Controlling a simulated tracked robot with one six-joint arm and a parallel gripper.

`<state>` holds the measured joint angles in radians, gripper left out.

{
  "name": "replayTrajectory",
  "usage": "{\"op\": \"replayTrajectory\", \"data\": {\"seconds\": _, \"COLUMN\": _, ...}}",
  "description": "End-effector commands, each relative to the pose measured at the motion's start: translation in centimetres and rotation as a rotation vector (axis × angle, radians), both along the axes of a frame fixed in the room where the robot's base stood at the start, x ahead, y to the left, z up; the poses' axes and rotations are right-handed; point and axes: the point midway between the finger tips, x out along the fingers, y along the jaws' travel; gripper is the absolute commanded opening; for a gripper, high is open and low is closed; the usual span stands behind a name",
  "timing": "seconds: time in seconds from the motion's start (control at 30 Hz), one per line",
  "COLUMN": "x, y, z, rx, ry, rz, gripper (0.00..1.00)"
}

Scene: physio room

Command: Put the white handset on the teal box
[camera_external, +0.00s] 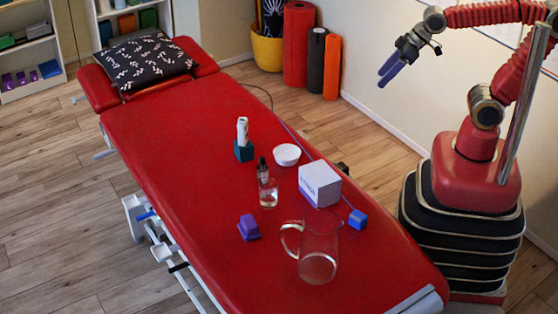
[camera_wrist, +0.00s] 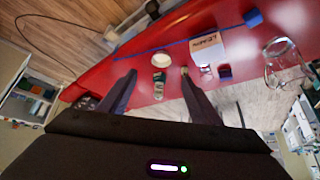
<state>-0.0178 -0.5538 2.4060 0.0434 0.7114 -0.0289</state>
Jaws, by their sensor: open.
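The white handset (camera_external: 242,130) stands upright on the teal box (camera_external: 244,152) on the red treatment table (camera_external: 170,120) in the external view; its lower end appears to rest on the box's top. In the wrist view a small white and teal shape (camera_wrist: 159,84) shows between my fingers, probably the handset and box, but it is too small to separate. My gripper (camera_external: 386,76) is open and empty, raised in the air to the right of the table, well apart from both. Its two fingers (camera_wrist: 158,75) also show spread in the wrist view.
A white bowl (camera_external: 287,155), a dropper bottle (camera_external: 263,172), a white carton (camera_external: 320,184), a blue block (camera_external: 357,219), a purple block (camera_external: 249,227) and a glass jug (camera_external: 318,255) stand nearby. A patterned pillow (camera_external: 145,60) lies at the far end; the table between is clear.

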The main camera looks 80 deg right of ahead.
Motion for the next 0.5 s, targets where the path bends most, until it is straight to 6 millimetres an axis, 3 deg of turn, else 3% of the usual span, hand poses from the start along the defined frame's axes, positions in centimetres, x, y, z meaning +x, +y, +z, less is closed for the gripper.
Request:
{"op": "replayTrajectory", "data": {"seconds": 0.1, "x": -3.4, "y": -0.6, "z": -0.2, "rx": -0.011, "ry": 0.03, "rz": -0.011, "gripper": 0.57}}
{"op": "replayTrajectory", "data": {"seconds": 0.23, "x": -6.4, "y": -1.1, "z": -0.7, "rx": -0.021, "ry": 0.064, "rz": -0.022, "gripper": 0.57}}
{"op": "replayTrajectory", "data": {"seconds": 0.33, "x": -7.6, "y": -1.3, "z": -1.0, "rx": -0.026, "ry": 0.08, "rz": -0.028, "gripper": 0.57}}
{"op": "replayTrajectory", "data": {"seconds": 0.5, "x": -8.1, "y": -1.4, "z": -1.1, "rx": -0.028, "ry": 0.088, "rz": -0.03, "gripper": 0.57}}
